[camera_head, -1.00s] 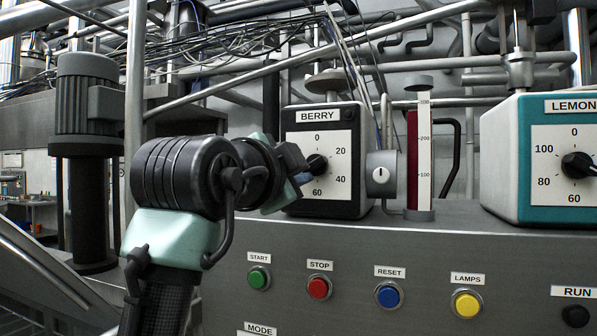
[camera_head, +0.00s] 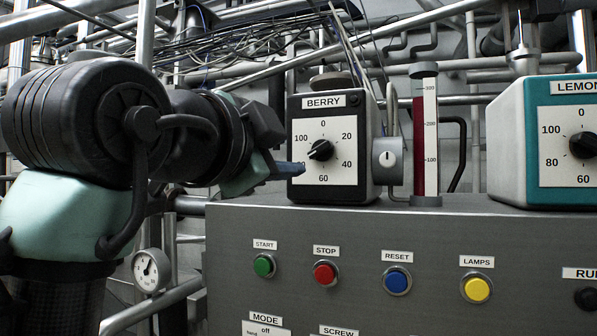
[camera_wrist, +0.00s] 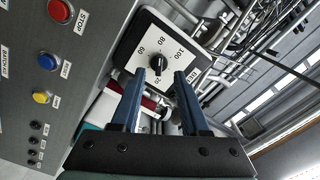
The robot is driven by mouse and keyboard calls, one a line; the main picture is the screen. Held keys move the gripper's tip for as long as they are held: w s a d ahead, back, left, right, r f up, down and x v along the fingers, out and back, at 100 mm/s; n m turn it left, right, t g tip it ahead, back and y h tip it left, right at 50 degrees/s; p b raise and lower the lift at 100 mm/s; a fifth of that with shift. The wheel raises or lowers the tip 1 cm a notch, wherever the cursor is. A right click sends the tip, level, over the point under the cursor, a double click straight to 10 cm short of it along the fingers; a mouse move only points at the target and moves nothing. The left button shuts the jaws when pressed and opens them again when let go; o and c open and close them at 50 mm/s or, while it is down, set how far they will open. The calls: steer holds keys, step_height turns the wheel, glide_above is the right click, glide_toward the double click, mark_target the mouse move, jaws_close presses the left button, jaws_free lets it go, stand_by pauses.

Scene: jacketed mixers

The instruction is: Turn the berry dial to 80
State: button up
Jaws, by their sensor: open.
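The berry dial (camera_head: 321,150) is a black knob on a white scale plate, on a dark box (camera_head: 366,150) labelled BERRY. Its bar is tilted, with one end toward 20. In the wrist view the knob (camera_wrist: 158,63) also shows, its pale mark seemingly toward 20. My gripper (camera_head: 288,170) is at the left edge of the box and hides the 80 mark in the head view. In the wrist view its two blue fingers (camera_wrist: 160,76) are apart and empty, with the knob showing beyond and between their tips. I see no contact with the knob.
The teal lemon box (camera_head: 514,150) stands at the right. A red column gauge (camera_head: 418,140) and a small grey knob unit (camera_head: 388,168) stand just right of the berry box. Below is a grey panel (camera_head: 350,228) with green, red, blue and yellow buttons. Pipes and cables fill the back.

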steer(key=b+v, duration=0.1)
steer(key=v, duration=0.4)
stand_by(0.4)
steer(key=s+d+f+n+t+y, duration=0.2)
steer(key=s+n+t, duration=0.3)
steer(key=n, duration=0.3)
steer(key=s+d+f+n+t+y, duration=0.3)
steer(key=s+n+t, duration=0.2)
steer(key=s+n, duration=0.1)
steer(key=shift+s+d+n+y, duration=0.2)
steer(key=shift+d+n+y, duration=0.15)
steer(key=shift+n, duration=0.55)
